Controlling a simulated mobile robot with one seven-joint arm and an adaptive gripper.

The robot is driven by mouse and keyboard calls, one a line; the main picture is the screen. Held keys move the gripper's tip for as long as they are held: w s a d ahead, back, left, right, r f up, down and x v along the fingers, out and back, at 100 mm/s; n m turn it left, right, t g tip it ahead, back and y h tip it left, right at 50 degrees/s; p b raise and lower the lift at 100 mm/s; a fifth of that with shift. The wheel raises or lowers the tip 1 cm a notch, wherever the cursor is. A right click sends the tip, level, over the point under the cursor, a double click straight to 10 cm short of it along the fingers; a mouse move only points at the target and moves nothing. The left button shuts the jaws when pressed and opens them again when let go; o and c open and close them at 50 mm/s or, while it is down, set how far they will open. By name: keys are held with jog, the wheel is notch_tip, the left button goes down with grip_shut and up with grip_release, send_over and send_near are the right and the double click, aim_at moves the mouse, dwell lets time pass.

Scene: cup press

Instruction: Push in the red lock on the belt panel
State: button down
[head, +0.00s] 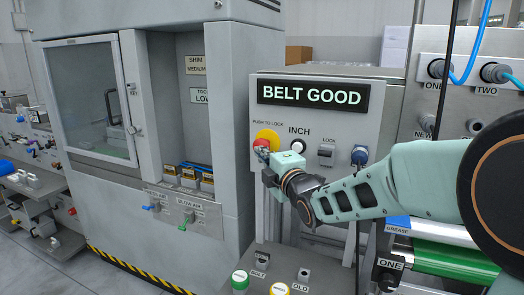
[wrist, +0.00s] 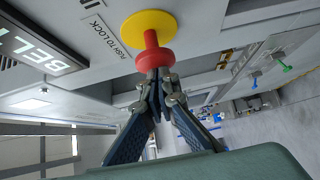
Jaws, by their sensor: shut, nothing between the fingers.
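The belt panel (head: 291,185) is a grey face under a "BELT GOOD" sign (head: 314,95). The red lock is a round red cap (wrist: 154,60) on a red stem, standing out from a yellow disc (wrist: 148,24) beside the "PUSH TO LOCK" label (wrist: 103,38). In the head view the yellow disc (head: 266,135) shows, and my arm's end partly covers the red cap. My gripper (wrist: 159,75) is shut and empty. Its fingertips are at the front of the red cap, touching it or very close; I cannot tell which.
Right of the lock are the INCH button (head: 298,145), a LOCK switch (head: 326,158) and a blue knob (head: 360,155). Below is a ledge with a green-and-white button (head: 240,279). A grey cabinet (head: 228,120) stands at the left.

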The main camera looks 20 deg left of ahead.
dwell(0.3)
jog(key=shift+w+d+r+b, duration=0.1)
jog(key=shift+w+b, duration=0.75)
jog(key=shift+w, duration=0.2)
